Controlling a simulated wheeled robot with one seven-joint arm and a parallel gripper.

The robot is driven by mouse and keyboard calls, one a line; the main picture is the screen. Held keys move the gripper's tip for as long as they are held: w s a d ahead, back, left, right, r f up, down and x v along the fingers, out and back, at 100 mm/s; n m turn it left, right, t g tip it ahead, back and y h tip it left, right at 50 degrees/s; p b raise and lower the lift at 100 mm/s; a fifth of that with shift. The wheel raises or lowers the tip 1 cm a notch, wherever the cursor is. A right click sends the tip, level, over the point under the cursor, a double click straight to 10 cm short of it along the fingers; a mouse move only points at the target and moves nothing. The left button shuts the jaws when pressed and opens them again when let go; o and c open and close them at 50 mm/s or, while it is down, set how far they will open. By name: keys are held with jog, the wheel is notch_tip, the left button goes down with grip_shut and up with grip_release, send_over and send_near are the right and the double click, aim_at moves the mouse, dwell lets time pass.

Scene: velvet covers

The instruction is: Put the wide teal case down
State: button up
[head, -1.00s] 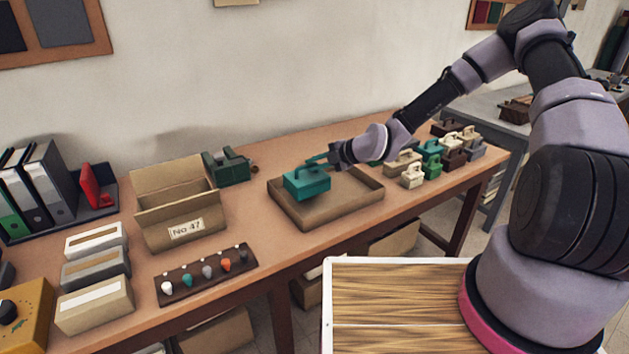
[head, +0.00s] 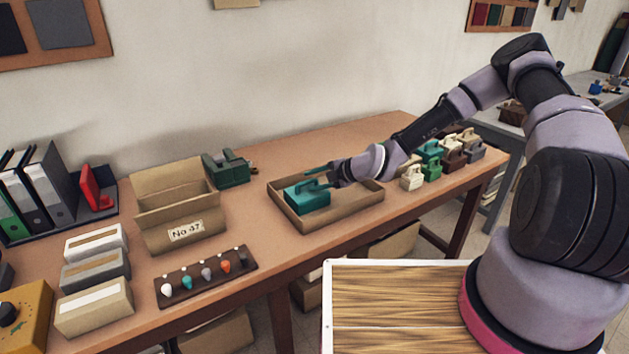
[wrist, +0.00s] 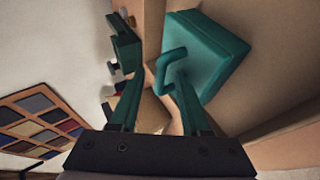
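The wide teal case (head: 308,198) rests upright on the floor of the brown tray (head: 345,208), in the tray's left part. In the wrist view the case (wrist: 208,50) lies to the upper right, with its loop handle (wrist: 164,68) towards my fingers. My gripper (head: 314,177) is at the handle, reaching in from the right. Its two teal fingers stand apart, and in the wrist view (wrist: 158,75) a gap shows between them around the handle's near end. Whether a finger still touches the handle is hard to tell.
An open box (head: 180,225) marked No 47 and a dark green device (head: 228,167) stand left of the tray. Several small cases (head: 432,160) crowd the table to the right. A strip of coloured knobs (head: 207,275) lies in front. The tray's right part is bare.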

jog(key=shift+r, duration=0.1)
jog(key=s+d+r+m+h, duration=0.25)
jog(key=d+r, duration=0.25)
jog(key=d, duration=0.3)
jog(key=s+d+r+m+g+h, duration=0.1)
jog(key=s+d+r+m+h, duration=0.2)
jog(key=d+r, duration=0.4)
jog(key=s+d+r+m+h, duration=0.1)
jog(key=d+r+m+h, duration=0.3)
jog(key=d, duration=0.5)
jog(key=s+d+r+m+t, duration=0.1)
jog(key=s+d+r+m, duration=0.1)
jog(key=s+r+m, duration=0.6)
jog(key=s+d+r+m, duration=0.25)
jog(key=r+m, duration=0.45)
jog(key=r, duration=0.5)
jog(key=s+r+m+t+y, duration=0.1)
jog(key=s+r+m, duration=0.5)
jog(key=s, duration=0.3)
jog(key=shift+s+a+r+m, duration=0.35)
jog(key=shift+a+m, duration=0.1)
